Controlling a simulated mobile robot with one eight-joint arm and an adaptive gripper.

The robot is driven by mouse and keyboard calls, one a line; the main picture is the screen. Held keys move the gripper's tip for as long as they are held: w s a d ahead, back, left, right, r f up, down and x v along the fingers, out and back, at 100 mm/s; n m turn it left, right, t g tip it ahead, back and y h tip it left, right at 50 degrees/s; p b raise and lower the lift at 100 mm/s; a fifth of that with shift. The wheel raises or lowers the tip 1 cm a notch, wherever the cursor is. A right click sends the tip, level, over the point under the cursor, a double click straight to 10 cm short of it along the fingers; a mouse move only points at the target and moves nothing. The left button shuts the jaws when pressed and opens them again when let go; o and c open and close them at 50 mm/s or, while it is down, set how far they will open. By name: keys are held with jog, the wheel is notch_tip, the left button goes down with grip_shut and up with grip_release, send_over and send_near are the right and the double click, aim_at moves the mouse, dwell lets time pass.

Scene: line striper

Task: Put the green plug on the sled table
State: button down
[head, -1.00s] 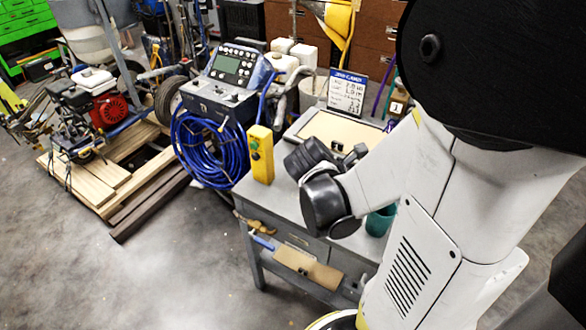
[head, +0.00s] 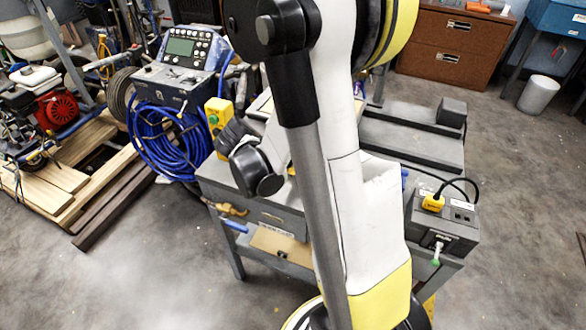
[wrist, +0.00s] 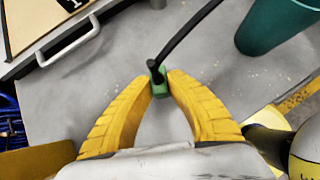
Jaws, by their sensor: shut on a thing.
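My gripper (wrist: 159,85) has yellow ribbed fingers, and their tips are shut on the green plug (wrist: 158,88) in the wrist view. A black cable runs from the plug toward the upper right. The plug is over a grey worn tabletop (wrist: 110,75); I cannot tell whether it touches it. In the head view my arm hides the fingertips and the held plug. The grey bench (head: 225,178) shows there beside my arm, with dark grey slatted surfaces (head: 410,140) behind. I cannot tell which surface is the sled table.
A dark green cup (wrist: 270,28) stands at upper right in the wrist view, and a tray handle (wrist: 68,45) at upper left. In the head view a dark socket box (head: 440,228) with a yellow plug (head: 433,203) is at right. Blue hose (head: 160,140) hangs left.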

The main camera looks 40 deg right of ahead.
jog(key=shift+r, duration=0.1)
jog(key=c, duration=1.4)
grip_release()
jog(key=s+a+r+m+t+y+p, duration=0.1)
jog(key=s+a+r+m+t+y, duration=0.1)
jog(key=a+r+m, duration=0.4)
jog(key=s+a+r+m+t+y+p, duration=0.2)
jog(key=a+r+m, duration=0.4)
jog(key=a, duration=0.4)
jog(key=s+a+r+m+t+y+p, duration=0.2)
jog(key=a+r+m, duration=0.4)
jog(key=a, duration=0.3)
jog(key=shift+s+r+t+y, duration=0.1)
jog(key=shift+r+t+y, duration=0.5)
jog(key=shift+y, duration=0.4)
